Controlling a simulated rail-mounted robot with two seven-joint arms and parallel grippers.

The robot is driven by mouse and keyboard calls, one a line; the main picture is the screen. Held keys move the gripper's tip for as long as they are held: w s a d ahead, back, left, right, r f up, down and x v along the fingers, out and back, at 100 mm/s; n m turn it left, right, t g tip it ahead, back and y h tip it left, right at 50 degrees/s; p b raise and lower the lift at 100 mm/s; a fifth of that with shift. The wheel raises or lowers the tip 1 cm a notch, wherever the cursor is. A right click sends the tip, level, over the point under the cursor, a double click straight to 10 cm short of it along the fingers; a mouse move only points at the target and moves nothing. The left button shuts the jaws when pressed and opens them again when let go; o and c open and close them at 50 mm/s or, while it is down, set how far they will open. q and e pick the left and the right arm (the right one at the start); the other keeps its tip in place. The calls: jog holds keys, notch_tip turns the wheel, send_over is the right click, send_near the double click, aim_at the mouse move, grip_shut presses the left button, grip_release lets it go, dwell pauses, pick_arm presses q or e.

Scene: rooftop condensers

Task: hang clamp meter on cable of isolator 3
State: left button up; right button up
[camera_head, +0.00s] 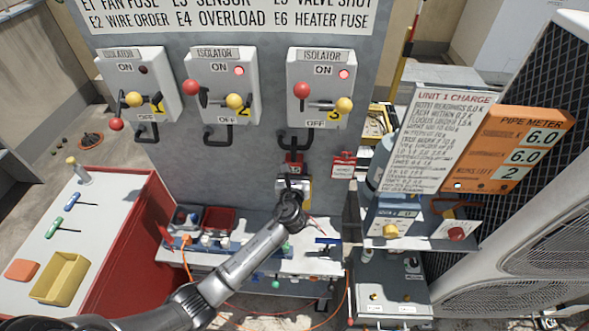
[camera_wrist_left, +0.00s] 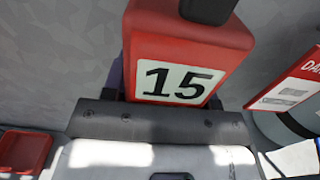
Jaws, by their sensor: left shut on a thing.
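The left gripper (camera_head: 293,187) reaches up in front of the grey panel, below isolator 3 (camera_head: 321,88). It is shut on a red block-shaped thing (camera_head: 293,162), which I take to be the clamp meter. In the left wrist view the red meter (camera_wrist_left: 190,50) shows the number 15 on a white face, with a dark part at its top. The black cable loop (camera_head: 294,146) of isolator 3 hangs just above the meter. I cannot tell whether the meter is around the cable or only below it. The right gripper is not in view.
Isolators 1 (camera_head: 138,88) and 2 (camera_head: 222,85) have similar black loops to the left. A red tag (camera_head: 343,166) hangs right of the meter. A bench with a red tray (camera_head: 218,219) stands below. The orange pipe meter (camera_head: 514,153) is at the right.

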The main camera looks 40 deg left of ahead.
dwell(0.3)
pick_arm(q)
jog(key=o, duration=1.3)
jog(key=shift+f, duration=0.1)
jog(key=shift+s, duration=0.1)
jog(key=shift+s+d, duration=0.2)
jog(key=shift+d, duration=0.05)
jog(key=v, duration=1.3)
jog(key=shift+s, duration=0.1)
